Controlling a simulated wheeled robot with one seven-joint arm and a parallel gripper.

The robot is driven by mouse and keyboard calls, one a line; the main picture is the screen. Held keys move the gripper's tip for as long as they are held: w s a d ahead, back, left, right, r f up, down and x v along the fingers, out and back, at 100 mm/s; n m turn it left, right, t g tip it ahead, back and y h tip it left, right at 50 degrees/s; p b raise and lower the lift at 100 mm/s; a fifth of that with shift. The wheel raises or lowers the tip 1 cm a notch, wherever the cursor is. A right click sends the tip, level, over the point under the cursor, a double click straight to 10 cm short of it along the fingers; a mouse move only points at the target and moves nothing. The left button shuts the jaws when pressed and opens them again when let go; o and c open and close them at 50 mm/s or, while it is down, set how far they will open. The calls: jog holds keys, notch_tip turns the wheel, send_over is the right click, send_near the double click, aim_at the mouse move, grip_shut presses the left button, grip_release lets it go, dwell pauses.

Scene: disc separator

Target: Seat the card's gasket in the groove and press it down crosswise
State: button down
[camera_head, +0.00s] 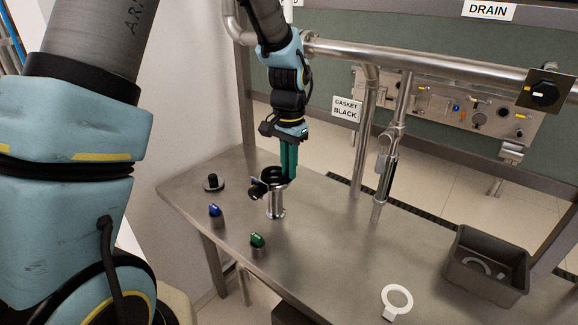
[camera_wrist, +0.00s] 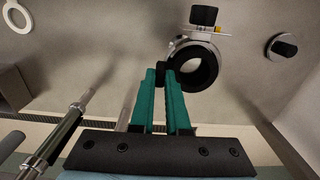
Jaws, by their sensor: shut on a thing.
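A card (camera_head: 345,109) hanging on the frame reads "GASKET BLACK". A black ring gasket (camera_wrist: 211,70) is at the top of the upright steel pipe stub (camera_head: 277,207). My gripper (camera_wrist: 162,72) is shut on the gasket's small tab, with its green fingers pointing down beside the stub in the head view (camera_head: 289,179). Whether the ring lies fully in the groove or just above it, I cannot tell. A clamp with a black knob (camera_wrist: 204,16) is at the stub's side. A white ring gasket (camera_head: 399,296) with a tab lies on the table.
The steel table (camera_head: 335,250) has a grey bin (camera_head: 487,262) at right with pale ring parts inside. A blue-topped piece (camera_head: 215,213), a green-topped piece (camera_head: 257,243) and a black-knobbed disc (camera_head: 212,183) stand near the stub. Steel posts (camera_head: 387,160) rise behind; the table's middle is clear.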

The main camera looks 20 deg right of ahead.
jog(key=shift+f+b, duration=0.5)
jog(key=shift+f, duration=0.35)
dwell(0.3)
jog(key=shift+f, duration=0.15)
jog(key=c, duration=0.8)
grip_release()
notch_tip(320, 180, up, 10)
jog(key=shift+r+b, duration=0.15)
jog(key=shift+b, duration=1.1)
notch_tip(320, 180, up, 5)
jog(key=p, duration=0.4)
jog(key=s+a+f+n, duration=0.1)
jog(key=a+f+n, duration=0.1)
jog(key=a, duration=0.8)
jog(key=s+a+f+n+t, duration=0.1)
jog(key=a+f+n, duration=0.2)
jog(key=a, duration=0.7)
jog(key=s+a+f+n, duration=0.2)
jog(key=a+n, duration=0.4)
jog(key=a, duration=0.4)
jog(key=shift+a+f+t, duration=0.1)
jog(key=shift+f+t, duration=0.2)
jog(key=shift+f, duration=0.15)
